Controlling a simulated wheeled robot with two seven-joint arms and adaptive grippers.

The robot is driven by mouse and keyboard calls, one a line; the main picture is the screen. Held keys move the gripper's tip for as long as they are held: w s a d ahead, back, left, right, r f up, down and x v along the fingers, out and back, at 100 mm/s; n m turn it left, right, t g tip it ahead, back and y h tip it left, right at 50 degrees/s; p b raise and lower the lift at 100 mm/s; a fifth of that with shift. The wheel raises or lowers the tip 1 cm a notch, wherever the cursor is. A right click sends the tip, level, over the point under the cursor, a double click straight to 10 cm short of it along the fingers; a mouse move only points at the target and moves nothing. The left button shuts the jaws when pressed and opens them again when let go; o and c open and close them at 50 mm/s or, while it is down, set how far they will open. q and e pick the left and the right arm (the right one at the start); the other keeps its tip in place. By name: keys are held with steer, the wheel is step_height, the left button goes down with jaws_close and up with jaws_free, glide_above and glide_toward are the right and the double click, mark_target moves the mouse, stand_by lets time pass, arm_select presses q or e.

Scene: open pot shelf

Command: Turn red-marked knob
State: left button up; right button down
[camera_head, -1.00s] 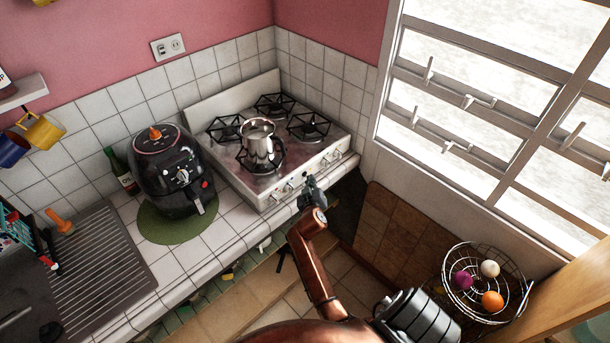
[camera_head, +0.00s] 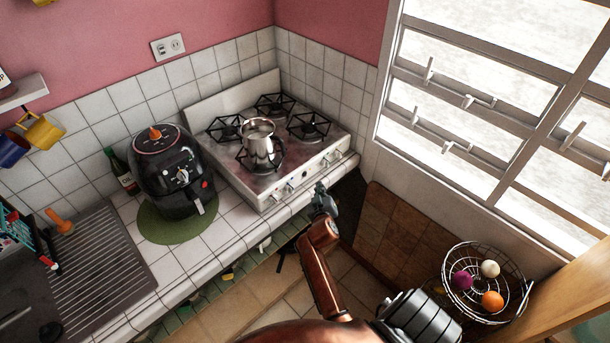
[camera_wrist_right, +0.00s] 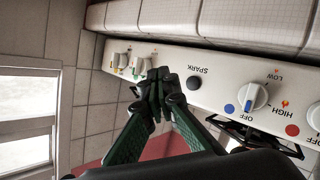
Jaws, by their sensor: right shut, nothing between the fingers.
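The white stove front shows in the right wrist view with several knobs. A white knob (camera_wrist_right: 315,116) at the right edge is partly cut off, with a red dot (camera_wrist_right: 292,130) beside it. Another white knob (camera_wrist_right: 252,97) has a blue dot beside it. Two more knobs (camera_wrist_right: 130,63) sit to the left, their marks too small to read surely. My right gripper (camera_wrist_right: 158,77) is shut and empty, its tips near the panel left of the black spark button (camera_wrist_right: 194,83). In the head view my right gripper (camera_head: 320,189) is in front of the stove. My left gripper is not in view.
A metal pot (camera_head: 258,147) stands on the stove (camera_head: 291,155). A black air fryer (camera_head: 172,170) stands left of it on the tiled counter (camera_head: 232,215). A wire basket (camera_head: 518,305) with balls is at the lower right. A window (camera_head: 500,100) borders the right side.

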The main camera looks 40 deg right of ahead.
mark_target(277, 202)
steer(key=c, duration=2.7)
jaws_free()
steer(key=shift+c, duration=0.2)
